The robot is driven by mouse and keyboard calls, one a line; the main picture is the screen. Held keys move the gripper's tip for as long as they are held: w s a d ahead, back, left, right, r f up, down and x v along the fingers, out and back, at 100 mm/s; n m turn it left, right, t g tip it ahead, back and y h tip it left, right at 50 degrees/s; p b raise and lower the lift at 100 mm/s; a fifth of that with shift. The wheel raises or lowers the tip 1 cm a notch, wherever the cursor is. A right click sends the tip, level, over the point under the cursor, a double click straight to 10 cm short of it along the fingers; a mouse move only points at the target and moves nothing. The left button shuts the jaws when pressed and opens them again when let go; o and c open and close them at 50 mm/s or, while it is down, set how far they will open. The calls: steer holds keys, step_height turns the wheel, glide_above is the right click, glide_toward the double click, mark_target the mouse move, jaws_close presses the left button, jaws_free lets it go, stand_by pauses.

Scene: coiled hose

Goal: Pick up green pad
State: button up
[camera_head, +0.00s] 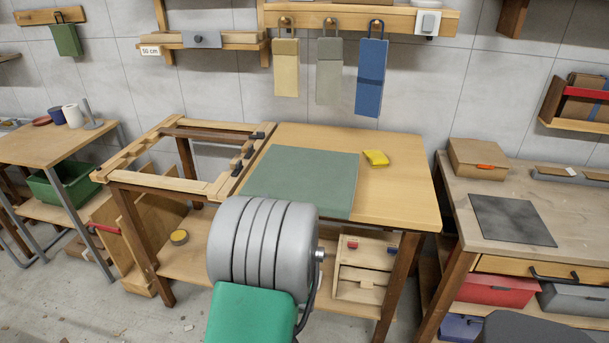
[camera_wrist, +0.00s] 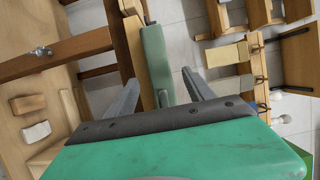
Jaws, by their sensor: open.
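A flat dull green pad (camera_head: 303,181) lies on the middle wooden table in the head view. A smaller green pad (camera_head: 66,40) hangs from a wooden rail at the upper left. In the wrist view, my gripper (camera_wrist: 160,76) has its two grey fingers spread apart, with nothing clearly held. A narrow grey-green piece (camera_wrist: 156,55) shows between and beyond the fingers; I cannot tell which green pad it is or whether a finger touches it. The gripper's fingers are not seen in the head view.
A yellow item (camera_head: 376,158) lies on the middle table (camera_head: 400,190), right of the flat pad. Beige (camera_head: 286,70), grey (camera_head: 329,72) and blue (camera_head: 371,80) pads hang behind. A dark mat (camera_head: 512,219) lies on the right bench. A slatted frame (camera_head: 165,185) adjoins the table's left side.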

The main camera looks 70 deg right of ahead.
steer(key=x, duration=0.3)
steer(key=shift+p, duration=0.35)
steer(key=shift+c, duration=0.5)
jaws_close()
